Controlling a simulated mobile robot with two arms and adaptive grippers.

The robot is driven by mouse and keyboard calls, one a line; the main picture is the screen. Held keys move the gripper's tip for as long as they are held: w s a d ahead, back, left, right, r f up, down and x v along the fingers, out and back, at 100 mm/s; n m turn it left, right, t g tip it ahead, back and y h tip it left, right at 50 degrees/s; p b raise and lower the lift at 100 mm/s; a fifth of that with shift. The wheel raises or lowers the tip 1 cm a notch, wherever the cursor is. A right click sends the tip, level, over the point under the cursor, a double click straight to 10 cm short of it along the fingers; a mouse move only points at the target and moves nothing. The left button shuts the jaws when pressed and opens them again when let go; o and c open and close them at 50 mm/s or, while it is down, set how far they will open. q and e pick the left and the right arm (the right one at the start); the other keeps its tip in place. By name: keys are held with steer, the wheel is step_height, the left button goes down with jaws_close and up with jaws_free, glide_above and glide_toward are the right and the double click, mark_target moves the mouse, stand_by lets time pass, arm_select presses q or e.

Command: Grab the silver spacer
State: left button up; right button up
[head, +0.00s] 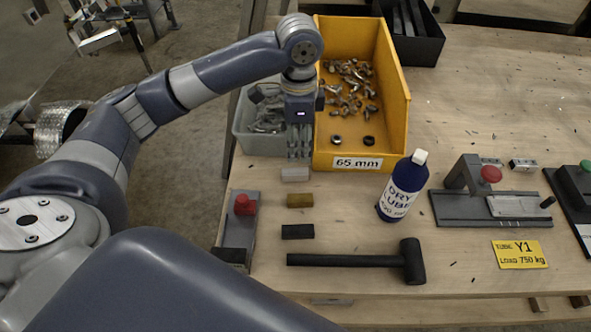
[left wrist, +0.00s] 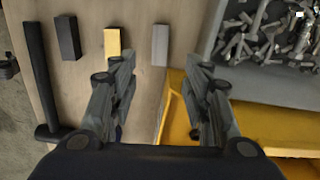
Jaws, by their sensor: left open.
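The silver spacer (head: 295,174) is a small light-grey block lying on the wooden bench, just in front of the bins. In the left wrist view the silver spacer (left wrist: 160,45) shows beyond the fingertips, roughly in line with the gap between them. My left gripper (head: 299,155) points down behind the spacer, near the corner where the grey and yellow bins meet. In the left wrist view its two fingers (left wrist: 163,70) are apart with nothing between them. Whether the fingertips are level with the spacer I cannot tell. My right gripper is not in view.
A brass block (head: 300,200) and a black block (head: 298,231) lie in front of the spacer. A yellow bin (head: 395,85) and a grey bin (head: 243,135) of hardware stand behind.

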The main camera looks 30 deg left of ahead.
mark_target(295, 172)
arm_select(q)
steer(key=f, duration=0.3)
steer(key=shift+s+d+f, duration=0.1)
steer(key=shift+s+f, duration=0.15)
steer(key=shift+f, duration=0.1)
steer(key=f, duration=0.1)
steer(key=f+p, duration=0.1)
steer(key=f, duration=0.2)
steer(key=shift+a+f+p, duration=0.3)
steer(key=shift+a+f, duration=0.05)
steer(key=shift+f, duration=0.6)
jaws_close()
